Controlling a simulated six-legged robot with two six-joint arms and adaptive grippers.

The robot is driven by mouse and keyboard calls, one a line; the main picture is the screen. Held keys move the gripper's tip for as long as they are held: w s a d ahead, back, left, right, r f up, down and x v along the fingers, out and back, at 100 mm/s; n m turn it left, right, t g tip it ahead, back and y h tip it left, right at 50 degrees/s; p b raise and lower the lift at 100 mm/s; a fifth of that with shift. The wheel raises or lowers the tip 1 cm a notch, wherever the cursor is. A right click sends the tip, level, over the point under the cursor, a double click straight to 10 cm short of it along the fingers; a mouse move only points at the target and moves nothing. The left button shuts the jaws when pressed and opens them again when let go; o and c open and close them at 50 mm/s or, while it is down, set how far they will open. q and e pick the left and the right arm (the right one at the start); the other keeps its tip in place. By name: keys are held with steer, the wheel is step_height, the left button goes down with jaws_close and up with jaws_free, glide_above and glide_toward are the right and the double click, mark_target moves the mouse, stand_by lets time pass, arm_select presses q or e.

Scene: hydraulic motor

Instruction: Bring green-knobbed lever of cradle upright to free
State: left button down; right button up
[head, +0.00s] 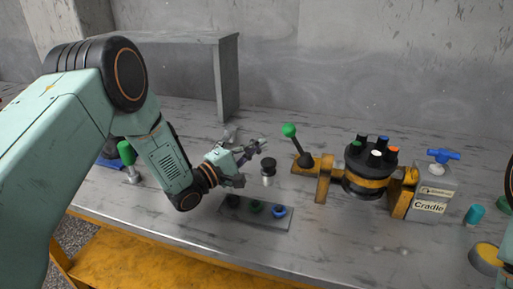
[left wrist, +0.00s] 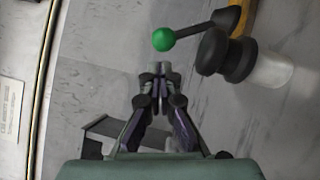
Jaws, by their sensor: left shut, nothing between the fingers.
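The cradle (head: 325,178) has yellow brackets that hold a dark cylindrical motor (head: 372,168) with coloured ports. Its lever (head: 299,147) has a black shaft and a green knob (head: 289,130), and leans up and to the left from its base. My left gripper (head: 264,143) is left of the knob, apart from it, with its fingers shut and empty. In the left wrist view the fingertips (left wrist: 160,68) are just below the green knob (left wrist: 163,39), with a small gap in the picture. The lever shaft (left wrist: 200,30) runs right from the knob. My right gripper is not in view.
A black-topped metal piece (head: 268,170) stands close to my left gripper, left of the cradle. A grey plate (head: 250,218) with several knobs lies in front. A grey block labelled Cradle (head: 432,190) with a blue handle stands right. A grey shelf (head: 227,80) stands behind.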

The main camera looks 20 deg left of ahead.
arm_select(q)
steer(key=f+b+x, duration=0.1)
steer(key=x, duration=0.5)
steer(key=shift+w+r, duration=0.2)
steer(key=shift+r, duration=0.25)
step_height(320, 180, up, 3)
steer(key=m+g+y+p, duration=0.2)
steer(key=m+g+p, duration=0.15)
steer(key=p, duration=0.45)
glide_above(294, 139)
steer(key=s, duration=0.2)
steer(key=shift+s+m+t, duration=0.15)
steer(key=shift+m+t, duration=0.3)
steer(key=shift+m, duration=0.2)
steer(key=shift+p, duration=0.3)
